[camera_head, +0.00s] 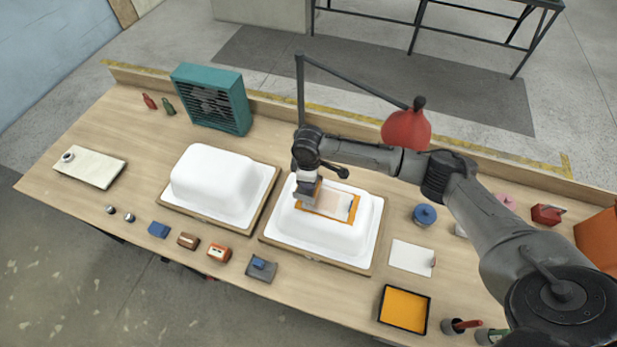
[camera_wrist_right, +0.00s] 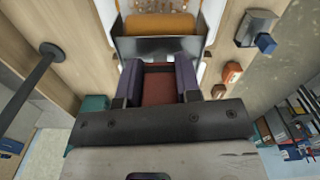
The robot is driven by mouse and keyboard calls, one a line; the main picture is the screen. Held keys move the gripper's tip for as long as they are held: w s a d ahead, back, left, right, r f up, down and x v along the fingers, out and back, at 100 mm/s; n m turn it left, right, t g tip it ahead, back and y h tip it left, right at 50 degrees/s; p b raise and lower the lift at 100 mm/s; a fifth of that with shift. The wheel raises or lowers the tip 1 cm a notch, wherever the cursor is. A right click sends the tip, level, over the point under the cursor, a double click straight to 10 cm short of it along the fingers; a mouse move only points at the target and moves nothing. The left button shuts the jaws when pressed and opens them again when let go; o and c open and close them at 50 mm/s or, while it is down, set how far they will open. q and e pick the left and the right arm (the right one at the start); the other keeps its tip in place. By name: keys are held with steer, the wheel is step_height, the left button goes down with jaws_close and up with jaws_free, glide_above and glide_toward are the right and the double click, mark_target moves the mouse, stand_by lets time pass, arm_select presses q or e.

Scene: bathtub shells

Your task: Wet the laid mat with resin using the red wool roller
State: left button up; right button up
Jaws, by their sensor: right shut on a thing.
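The right white bathtub shell (camera_head: 318,234) sits upside down on a wooden board. On its top lies the pale mat (camera_head: 330,202) with orange-brown edges; I cannot tell how much of it is wet. My right gripper (camera_head: 307,186) is over the left end of the mat. In the right wrist view, my gripper (camera_wrist_right: 159,84) is shut on the roller's dark red handle. The roller (camera_wrist_right: 160,23) shows orange at the top there, down near the white shell; I cannot tell whether it touches the mat. A black tray of orange-yellow resin (camera_head: 404,307) stands at the front right. My left gripper is not in view.
A second white shell (camera_head: 215,180) stands to the left. A teal fan (camera_head: 211,98) and a red lamp (camera_head: 406,129) on a dark arm stand behind. Small blocks (camera_head: 219,253) line the front edge. A white sheet (camera_head: 411,257) and blue tin (camera_head: 425,214) lie right.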

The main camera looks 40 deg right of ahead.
steer(key=shift+f, duration=0.4)
steer(key=shift+f, duration=0.6)
steer(key=shift+f+b, duration=0.45)
steer(key=shift+f, duration=0.25)
stand_by(0.6)
stand_by(0.8)
steer(key=shift+p, duration=0.45)
stand_by(0.4)
